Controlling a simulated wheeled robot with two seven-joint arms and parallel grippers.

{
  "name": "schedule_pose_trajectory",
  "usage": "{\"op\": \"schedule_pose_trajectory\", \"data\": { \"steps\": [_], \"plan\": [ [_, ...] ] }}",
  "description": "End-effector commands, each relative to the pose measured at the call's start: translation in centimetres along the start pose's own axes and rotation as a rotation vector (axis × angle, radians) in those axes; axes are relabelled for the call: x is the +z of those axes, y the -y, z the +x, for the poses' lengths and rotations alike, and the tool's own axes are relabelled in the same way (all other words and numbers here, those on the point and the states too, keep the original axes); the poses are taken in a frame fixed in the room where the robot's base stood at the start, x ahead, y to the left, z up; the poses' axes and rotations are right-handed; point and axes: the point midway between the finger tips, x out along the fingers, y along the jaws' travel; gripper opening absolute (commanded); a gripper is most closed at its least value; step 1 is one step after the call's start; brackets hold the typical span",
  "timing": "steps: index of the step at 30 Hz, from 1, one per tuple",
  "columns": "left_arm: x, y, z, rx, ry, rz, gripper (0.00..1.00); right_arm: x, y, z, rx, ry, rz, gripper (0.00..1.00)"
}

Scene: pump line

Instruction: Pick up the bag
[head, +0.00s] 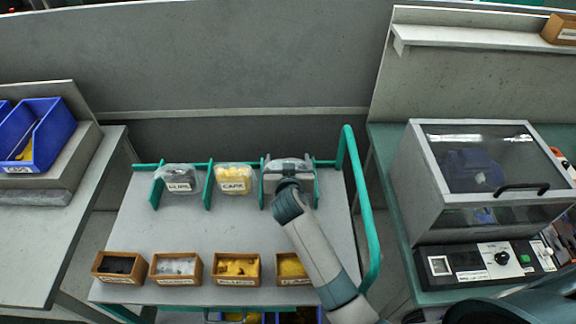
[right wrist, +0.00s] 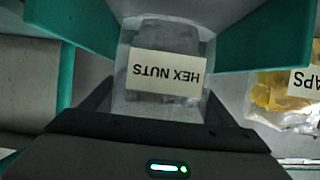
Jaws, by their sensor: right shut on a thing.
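A clear bag labelled HEX NUTS (right wrist: 166,72) is between the fingers of my right gripper (right wrist: 163,112) in the right wrist view, with its label upside down. In the head view this bag (head: 287,164) is in the rightmost slot at the cart's far edge, partly hidden by my right gripper (head: 289,184). The gripper is shut on the bag from above. I cannot tell whether the bag is clear of the cart top. My left gripper is not in view.
A bag of yellow caps (head: 234,178) and a grey-looking bag (head: 179,179) stand in slots to the left, between green dividers (head: 208,186). Wooden bins (head: 238,269) line the cart's near edge. A green rail (head: 362,210) runs along its right side. The middle of the cart top (head: 225,228) is clear.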

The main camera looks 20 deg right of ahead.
Motion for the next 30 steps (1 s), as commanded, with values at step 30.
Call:
{"op": "schedule_pose_trajectory", "data": {
  "steps": [30],
  "plan": [
    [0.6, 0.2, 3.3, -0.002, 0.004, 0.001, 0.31, -4.8, -4.6, -13.2, -0.001, -0.002, 0.000, 0.58]
  ]
}}
